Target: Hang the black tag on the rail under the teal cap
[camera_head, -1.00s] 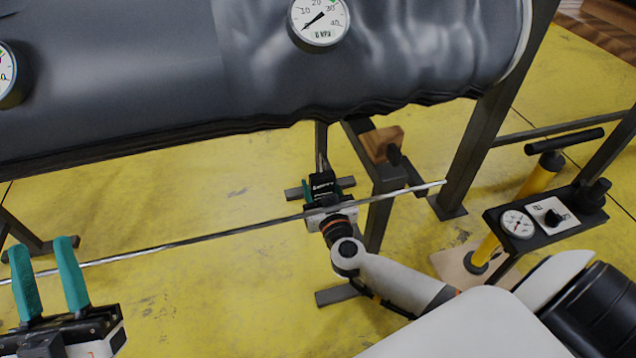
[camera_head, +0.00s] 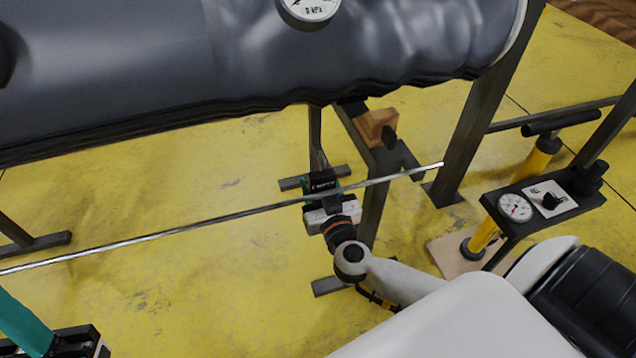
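A thin metal rail (camera_head: 220,218) runs across the view in front of the grey inflatable tube. No black tag and no teal cap can be made out. My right gripper (camera_head: 318,178) is by the rail near its right part, below the tube. Its fingers are mostly hidden by its own body, so I cannot tell whether it holds anything. My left gripper (camera_head: 22,322) is cut off at the lower left corner. One teal finger shows; the other is out of the picture.
The grey inflatable tube (camera_head: 130,65) fills the top, with a gauge (camera_head: 312,8) on it. A wooden block (camera_head: 376,127) sits on a dark stand right of my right gripper. A pump (camera_head: 484,235) and a panel with a dial (camera_head: 515,208) stand at the right. Yellow floor lies open below the rail.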

